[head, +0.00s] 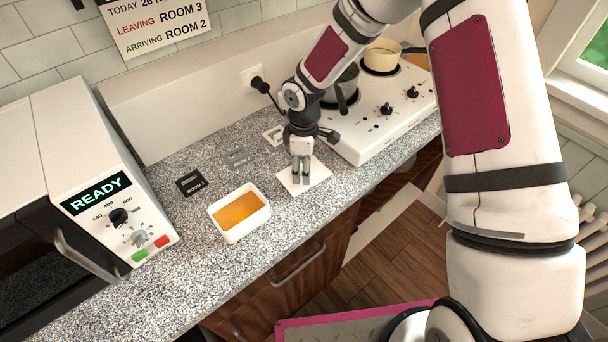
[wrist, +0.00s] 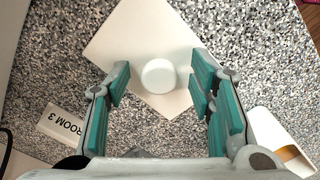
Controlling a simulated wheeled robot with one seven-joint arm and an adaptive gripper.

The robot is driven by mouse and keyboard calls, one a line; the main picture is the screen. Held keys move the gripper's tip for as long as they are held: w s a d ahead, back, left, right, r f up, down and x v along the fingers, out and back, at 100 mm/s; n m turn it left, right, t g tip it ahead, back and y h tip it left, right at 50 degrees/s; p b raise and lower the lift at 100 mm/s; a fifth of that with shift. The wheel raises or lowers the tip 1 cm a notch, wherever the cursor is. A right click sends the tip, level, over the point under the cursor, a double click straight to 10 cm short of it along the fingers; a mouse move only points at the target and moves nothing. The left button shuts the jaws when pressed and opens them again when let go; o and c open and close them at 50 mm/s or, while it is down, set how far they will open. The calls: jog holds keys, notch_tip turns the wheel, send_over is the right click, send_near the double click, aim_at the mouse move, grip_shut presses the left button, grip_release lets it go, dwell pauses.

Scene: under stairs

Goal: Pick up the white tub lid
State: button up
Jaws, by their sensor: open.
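The white tub lid (head: 318,174) is a thin square plate with a round knob on top. It lies on the speckled counter, right of the white tub (head: 222,228) with orange contents. In the wrist view the lid (wrist: 140,35) fills the upper middle, with its knob (wrist: 158,76) near the centre. My gripper (head: 300,180) points down over the lid; part of the lid is hidden behind it. In the wrist view my gripper (wrist: 161,82) is open, with its teal-padded fingers on either side of the knob and visible gaps between.
A hob (head: 375,125) with pots stands close behind and right of my gripper. A microwave (head: 110,190) stands at left. Small cards, including a black one (head: 190,183), lie behind the tub. The counter's front edge is near the lid.

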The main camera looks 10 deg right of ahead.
jog(key=shift+f, duration=0.25)
jog(key=c, duration=1.1)
jog(key=shift+r, duration=0.1)
notch_tip(320, 180, up, 9)
jog(key=shift+w+f+b, duration=0.1)
jog(key=shift+f+b, duration=0.1)
jog(key=shift+b, duration=0.6)
jog(key=shift+r, duration=0.65)
jog(key=shift+o, duration=0.6)
